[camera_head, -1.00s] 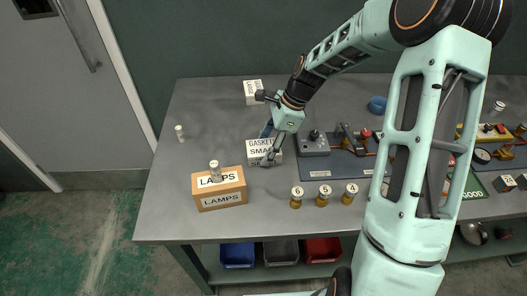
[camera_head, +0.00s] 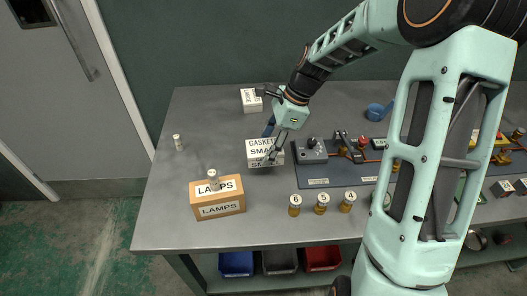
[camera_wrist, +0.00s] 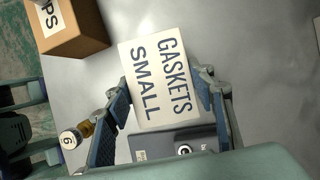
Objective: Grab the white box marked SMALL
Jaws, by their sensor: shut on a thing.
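The white box marked GASKETS SMALL (camera_head: 259,150) is at the left-middle of the grey table in the head view. It also fills the middle of the wrist view (camera_wrist: 158,80), its label facing the camera. My gripper (camera_head: 273,150) reaches down over it from the upper right. In the wrist view my gripper's two blue-padded fingers (camera_wrist: 166,100) stand on opposite sides of the box and are shut on it. Whether its underside touches the table I cannot tell for sure. Part of its right side is hidden by a finger.
Another white box (camera_head: 251,100) stands behind. A grey board with fittings (camera_head: 340,165) is close on the right. Numbered vials (camera_head: 321,203) stand in front of it. A small vial (camera_head: 178,142) stands far left.

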